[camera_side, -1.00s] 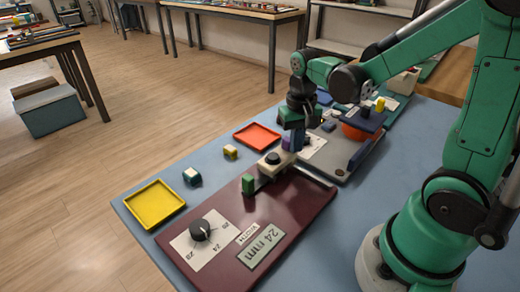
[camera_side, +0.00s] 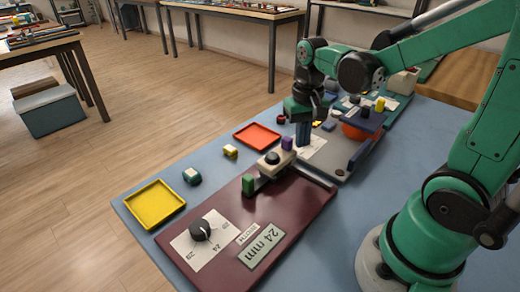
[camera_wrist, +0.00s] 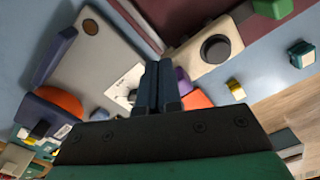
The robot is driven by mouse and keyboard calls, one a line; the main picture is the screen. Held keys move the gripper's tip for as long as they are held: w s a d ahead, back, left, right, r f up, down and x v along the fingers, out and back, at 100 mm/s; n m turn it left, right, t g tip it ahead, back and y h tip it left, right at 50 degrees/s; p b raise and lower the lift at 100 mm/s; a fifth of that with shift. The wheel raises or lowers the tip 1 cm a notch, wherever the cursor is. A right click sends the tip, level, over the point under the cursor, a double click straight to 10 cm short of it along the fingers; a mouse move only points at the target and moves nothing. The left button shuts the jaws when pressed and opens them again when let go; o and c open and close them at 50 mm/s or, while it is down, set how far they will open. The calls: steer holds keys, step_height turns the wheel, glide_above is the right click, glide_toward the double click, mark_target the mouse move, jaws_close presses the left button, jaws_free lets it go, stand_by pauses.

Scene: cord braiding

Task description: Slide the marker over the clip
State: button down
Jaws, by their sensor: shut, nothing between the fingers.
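I cannot tell for sure which parts are the marker and the clip. On the maroon board (camera_side: 300,213), a beige block (camera_side: 270,167) with a black knob (camera_side: 272,158) stands between a green block (camera_side: 248,185) and a purple block (camera_side: 287,143). The wrist view shows the beige block (camera_wrist: 196,62), with the purple block (camera_wrist: 183,82) right of the fingers. My gripper (camera_side: 303,143) is shut and empty, pointing down just right of the purple block. Its fingers (camera_wrist: 158,68) partly cover a white marked card (camera_wrist: 122,90) on the grey board (camera_wrist: 85,65).
The grey board carries a blue bar (camera_side: 358,156), with an orange ball (camera_side: 353,132) beyond it. An orange tray (camera_side: 257,137), a yellow tray (camera_side: 155,205), a yellow block (camera_side: 230,151) and a teal block (camera_side: 192,176) lie on the blue table to the left.

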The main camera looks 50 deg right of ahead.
step_height(320, 180, up, 9)
stand_by(0.5)
steer(key=a+f+n+t, duration=0.4)
steer(key=a+n+t, duration=0.2)
steer(key=a+t, duration=0.1)
steer(key=shift+a, duration=0.3)
